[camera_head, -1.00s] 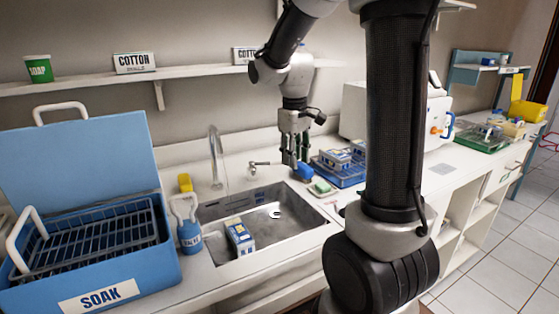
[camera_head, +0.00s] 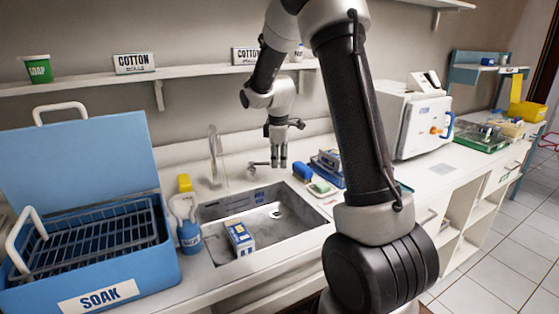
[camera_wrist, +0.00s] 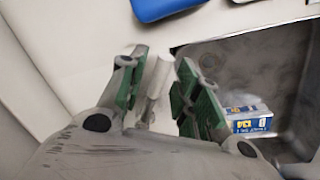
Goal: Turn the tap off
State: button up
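The tap has a tall curved metal spout (camera_head: 215,158) behind the sink. Its small lever handle (camera_head: 257,164) stands to the right of the spout. My gripper (camera_head: 279,164) points down at the right end of the handle, above the sink's back edge. In the wrist view my gripper (camera_wrist: 162,58) is open, and a pale bar, seemingly the tap handle (camera_wrist: 156,80), lies between its green-padded fingers. Contact cannot be made out. The sink (camera_head: 275,222) holds a blue and white carton (camera_head: 239,237), also in the wrist view (camera_wrist: 246,115). Whether water runs is unclear.
A blue item (camera_head: 302,172) and a green-edged dish (camera_head: 321,189) lie close to the right of my gripper. A shelf (camera_head: 190,76) runs along the wall above.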

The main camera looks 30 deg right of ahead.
jog(key=shift+f, duration=0.35)
grip_shut()
